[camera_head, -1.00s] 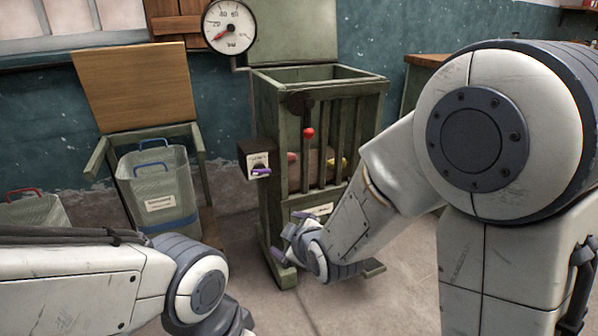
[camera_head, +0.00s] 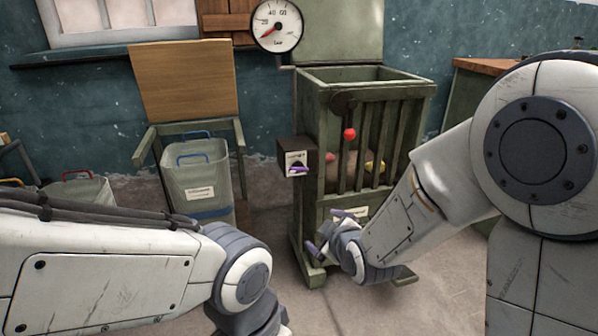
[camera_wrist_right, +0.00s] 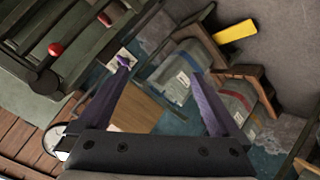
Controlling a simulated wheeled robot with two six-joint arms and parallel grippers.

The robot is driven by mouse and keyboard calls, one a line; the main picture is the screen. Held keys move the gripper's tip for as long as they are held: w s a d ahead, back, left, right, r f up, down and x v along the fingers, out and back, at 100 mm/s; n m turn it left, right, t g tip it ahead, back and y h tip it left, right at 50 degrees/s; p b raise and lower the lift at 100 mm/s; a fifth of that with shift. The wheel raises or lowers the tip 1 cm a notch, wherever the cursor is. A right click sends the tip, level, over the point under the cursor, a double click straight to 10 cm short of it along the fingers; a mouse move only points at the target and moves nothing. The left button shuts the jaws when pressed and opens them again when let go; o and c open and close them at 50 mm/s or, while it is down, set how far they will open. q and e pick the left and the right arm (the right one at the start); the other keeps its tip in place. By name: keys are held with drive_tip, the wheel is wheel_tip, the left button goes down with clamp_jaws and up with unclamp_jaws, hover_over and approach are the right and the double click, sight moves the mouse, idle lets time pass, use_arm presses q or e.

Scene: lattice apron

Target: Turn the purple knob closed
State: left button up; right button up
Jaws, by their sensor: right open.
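The purple knob (camera_head: 299,170) is on a white plate on a dark box fixed to the left side of a green slatted crate (camera_head: 311,130). In the right wrist view, purple and the white plate (camera_wrist_right: 113,58) show by the left fingertip; I cannot tell knob from finger there. My right gripper (camera_head: 326,231) has purple fingers and is low in front of the crate, below and right of the knob in the head view. In the wrist view the gripper (camera_wrist_right: 159,70) is open with nothing between its fingers. My left gripper is out of view.
A red ball (camera_head: 349,134) on a lever is on the crate's front. A round gauge (camera_head: 277,24) stands above. A clear bin with a blue handle (camera_head: 197,178) is left of the crate. A bin with a red handle (camera_head: 78,190) is farther left. A wooden counter is right.

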drive_tip(key=w+a+f+m+t+b, duration=0.1)
drive_tip(key=w+m, duration=0.1)
drive_tip(key=w, duration=0.4)
drive_tip(key=w+a+m+t, duration=0.1)
drive_tip(key=w+m+t, duration=0.15)
drive_tip(key=w, duration=0.35)
drive_tip(key=m+t+y+b, duration=0.1)
drive_tip(key=m+t+y, duration=0.1)
drive_tip(key=m, duration=0.3)
approach(299, 172)
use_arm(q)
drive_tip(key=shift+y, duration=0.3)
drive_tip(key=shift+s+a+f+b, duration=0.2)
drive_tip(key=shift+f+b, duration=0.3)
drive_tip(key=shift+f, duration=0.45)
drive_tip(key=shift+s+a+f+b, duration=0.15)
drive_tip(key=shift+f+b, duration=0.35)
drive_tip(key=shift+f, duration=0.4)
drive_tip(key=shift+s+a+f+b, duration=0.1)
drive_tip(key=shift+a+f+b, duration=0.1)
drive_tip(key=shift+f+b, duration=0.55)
use_arm(e)
drive_tip(key=shift+x, duration=5.45)
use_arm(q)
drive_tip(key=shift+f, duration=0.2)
use_arm(e)
drive_tip(key=shift+d+f, duration=0.1)
drive_tip(key=shift+f, duration=0.05)
drive_tip(key=c, duration=1.2)
